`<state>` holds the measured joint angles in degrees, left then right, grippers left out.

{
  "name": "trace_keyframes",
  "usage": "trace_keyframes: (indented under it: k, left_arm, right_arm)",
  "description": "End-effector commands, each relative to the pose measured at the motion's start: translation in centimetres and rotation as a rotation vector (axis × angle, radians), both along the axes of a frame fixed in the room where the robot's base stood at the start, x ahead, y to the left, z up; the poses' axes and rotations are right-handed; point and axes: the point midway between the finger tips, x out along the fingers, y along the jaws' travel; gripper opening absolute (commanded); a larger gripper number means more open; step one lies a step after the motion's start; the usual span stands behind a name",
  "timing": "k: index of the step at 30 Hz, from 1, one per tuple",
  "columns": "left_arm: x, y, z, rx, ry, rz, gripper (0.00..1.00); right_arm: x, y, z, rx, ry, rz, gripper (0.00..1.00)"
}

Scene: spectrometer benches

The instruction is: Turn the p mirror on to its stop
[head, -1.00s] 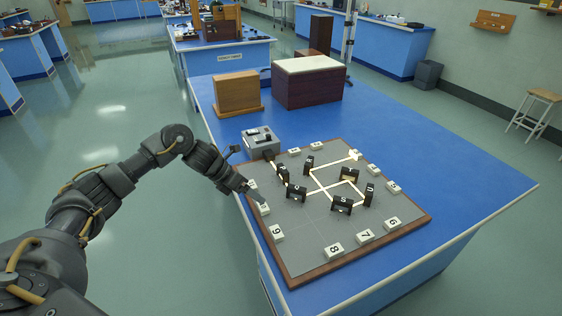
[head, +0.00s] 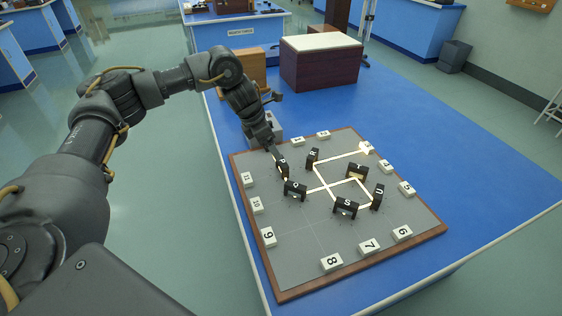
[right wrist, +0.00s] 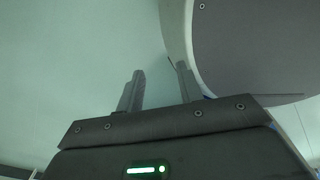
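The p mirror (head: 283,171), a small dark upright block, stands near the board's upper left edge; its label is too small to read, and I take it as p by its place beside the Q mirror (head: 295,190). My left gripper (head: 273,148) points down just above and behind the p mirror; whether it touches is unclear. Its fingers are too small and dark to tell their opening.
The grey board (head: 292,252) has a wooden rim and numbered white tiles. Other dark mirrors, R (head: 313,157), S (head: 345,208), T (head: 357,171) and U (head: 377,197), stand along pale beam lines. A wooden box (head: 321,68) stands behind. The blue bench right of the board is clear.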

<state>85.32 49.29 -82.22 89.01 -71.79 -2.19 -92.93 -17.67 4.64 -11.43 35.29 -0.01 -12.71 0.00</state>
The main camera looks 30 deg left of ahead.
Motion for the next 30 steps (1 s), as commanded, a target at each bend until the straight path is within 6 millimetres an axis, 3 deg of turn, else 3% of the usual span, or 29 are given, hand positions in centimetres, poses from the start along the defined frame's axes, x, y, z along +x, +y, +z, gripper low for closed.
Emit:
trace_keyframes:
  k: [1, 3, 12, 18, 25, 30]
  left_arm:
    - [0.3, -0.3, -1.8, -0.001, 0.001, 0.000, 0.82]
    - [0.8, -0.8, -3.1, -0.001, -0.001, -0.002, 0.82]
    - [2.1, -2.0, -6.8, -0.001, -0.002, -0.003, 0.82]
    - [2.5, -2.3, -7.4, 0.000, -0.001, -0.004, 0.82]
    - [2.5, -2.3, -7.4, -0.001, 0.000, -0.004, 0.82]
    - [2.5, -2.3, -7.4, -0.001, 0.000, -0.004, 0.61]
  right_arm:
    - [0.4, 0.0, -1.6, 0.000, -0.006, 0.000, 0.36]
    - [0.9, 0.1, -2.6, 0.001, -0.014, 0.000, 0.36]
    - [1.8, -0.9, -5.3, -0.014, -0.021, 0.003, 0.36]
    - [2.0, -2.7, -5.5, -0.035, -0.029, 0.008, 0.36]
    - [2.0, -2.8, -5.4, -0.037, -0.027, 0.008, 0.36]
    - [1.8, -2.3, -5.4, -0.030, -0.024, 0.007, 0.36]
